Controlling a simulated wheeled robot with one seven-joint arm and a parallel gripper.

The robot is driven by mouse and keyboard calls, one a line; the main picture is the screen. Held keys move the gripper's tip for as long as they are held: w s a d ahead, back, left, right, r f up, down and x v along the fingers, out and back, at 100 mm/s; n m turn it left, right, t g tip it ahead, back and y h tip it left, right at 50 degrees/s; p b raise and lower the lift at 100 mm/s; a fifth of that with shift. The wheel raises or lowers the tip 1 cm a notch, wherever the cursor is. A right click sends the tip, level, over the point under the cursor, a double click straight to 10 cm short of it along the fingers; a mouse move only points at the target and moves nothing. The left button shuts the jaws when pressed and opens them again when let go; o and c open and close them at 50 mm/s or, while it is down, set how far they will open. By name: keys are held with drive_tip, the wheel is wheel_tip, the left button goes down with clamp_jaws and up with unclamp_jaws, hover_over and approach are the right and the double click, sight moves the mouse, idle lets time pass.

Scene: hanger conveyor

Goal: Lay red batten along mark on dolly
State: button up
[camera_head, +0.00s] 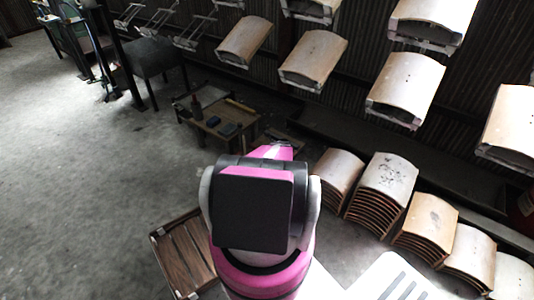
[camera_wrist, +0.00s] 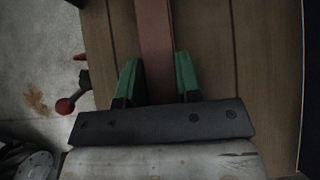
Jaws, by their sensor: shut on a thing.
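The red batten (camera_wrist: 156,45), a long dull reddish strip, runs from the top of the wrist view down between the green fingers of my gripper (camera_wrist: 158,80). My gripper is shut on it. Behind the batten is a brown planked wooden surface (camera_wrist: 205,45), probably the dolly; I cannot tell whether the batten touches it. No mark is clearly visible on the planks. In the head view, a dark slatted wooden platform (camera_head: 186,258) lies on the floor at lower left, partly behind my pink arm. My arm hides my gripper and the batten there.
A low wooden table (camera_head: 222,122) holding a bottle and small items stands beyond my arm. Stacks of curved panels (camera_head: 381,187) stand at right, below hanging panels (camera_head: 404,90). A red-knobbed lever (camera_wrist: 66,105) is beside the planks. Open concrete floor (camera_head: 80,190) lies left.

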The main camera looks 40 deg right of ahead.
drive_tip(key=shift+f, duration=0.1)
drive_tip(key=o, duration=1.1)
drive_tip(key=shift+c, duration=0.2)
drive_tip(key=v, duration=1.2)
drive_tip(key=w+a+r+n+g+y, duration=0.15)
drive_tip(key=a+r+n, duration=0.35)
drive_tip(key=a, duration=0.5)
drive_tip(key=w+a+r+n+g, duration=0.15)
drive_tip(key=a+r+n, duration=0.4)
drive_tip(key=a, duration=0.55)
drive_tip(key=w+a+r+n+g, duration=0.1)
drive_tip(key=a+r+n+g, duration=0.1)
drive_tip(key=a+r+n, duration=0.6)
drive_tip(key=s+a+r+n+g+h, duration=0.1)
drive_tip(key=s+a+r+n, duration=0.3)
drive_tip(key=a, duration=0.5)
drive_tip(key=s+a+r+n+g+h, duration=0.1)
drive_tip(key=s+a+r+n, duration=0.3)
drive_tip(key=a, duration=0.5)
drive_tip(key=s+a+r+n+g+h, duration=0.1)
drive_tip(key=s+a+r+n, duration=0.4)
drive_tip(key=a, duration=0.5)
drive_tip(key=shift+r+n+g+h, duration=0.3)
drive_tip(key=shift+r+n+h, duration=0.15)
drive_tip(key=shift+r+n, duration=0.3)
